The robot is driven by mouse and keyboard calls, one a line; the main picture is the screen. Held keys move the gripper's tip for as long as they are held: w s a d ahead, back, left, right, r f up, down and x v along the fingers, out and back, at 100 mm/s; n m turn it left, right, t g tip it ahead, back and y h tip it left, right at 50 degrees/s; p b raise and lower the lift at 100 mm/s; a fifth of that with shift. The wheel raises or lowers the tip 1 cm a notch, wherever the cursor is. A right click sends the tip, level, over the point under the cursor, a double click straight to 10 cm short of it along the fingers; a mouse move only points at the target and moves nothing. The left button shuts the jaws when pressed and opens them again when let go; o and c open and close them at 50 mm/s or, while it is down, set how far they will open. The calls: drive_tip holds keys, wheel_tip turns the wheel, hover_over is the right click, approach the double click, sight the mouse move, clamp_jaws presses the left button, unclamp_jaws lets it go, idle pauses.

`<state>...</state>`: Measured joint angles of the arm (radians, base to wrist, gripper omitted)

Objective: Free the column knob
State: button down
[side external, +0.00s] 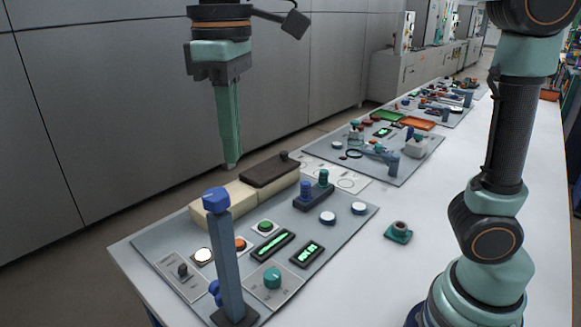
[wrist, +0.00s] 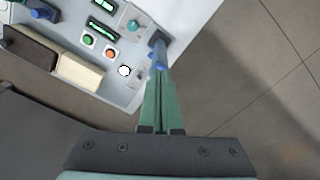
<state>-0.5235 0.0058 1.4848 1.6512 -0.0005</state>
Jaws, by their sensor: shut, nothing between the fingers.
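A grey-blue square column (side external: 230,265) stands upright on a dark base at the near end of the grey panel. It has a blue cap-like knob (side external: 216,201) on its top. A smaller blue knob (side external: 215,291) shows low on its left side, partly hidden by the column. I cannot tell which is the column knob. My gripper (side external: 232,165) is shut and empty, pointing down, higher than the column top and apart from it. In the wrist view the fingers (wrist: 163,95) overlap part of the column, where blue (wrist: 161,66) shows just beyond the tips.
A cream block (side external: 228,204) and a dark brown block (side external: 270,170) lie along the panel's back edge. The grey panel (side external: 335,250) carries buttons, lit green displays and a teal dial (side external: 272,279). A small teal piece (side external: 399,232) sits on the white table, right of the panel.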

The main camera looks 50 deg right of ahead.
sight(216, 200)
wheel_tip(216, 200, down, 6)
drive_tip(key=a, duration=0.1)
drive_tip(key=shift+s+a+f, duration=0.2)
drive_tip(key=shift+s+a, duration=0.05)
drive_tip(key=shift+s, duration=0.15)
drive_tip(key=shift+w, duration=0.3)
idle(1.0)
drive_tip(key=shift+w+d, duration=0.25)
drive_tip(key=shift+d, duration=0.4)
drive_tip(key=shift+w+d, duration=0.35)
idle(0.4)
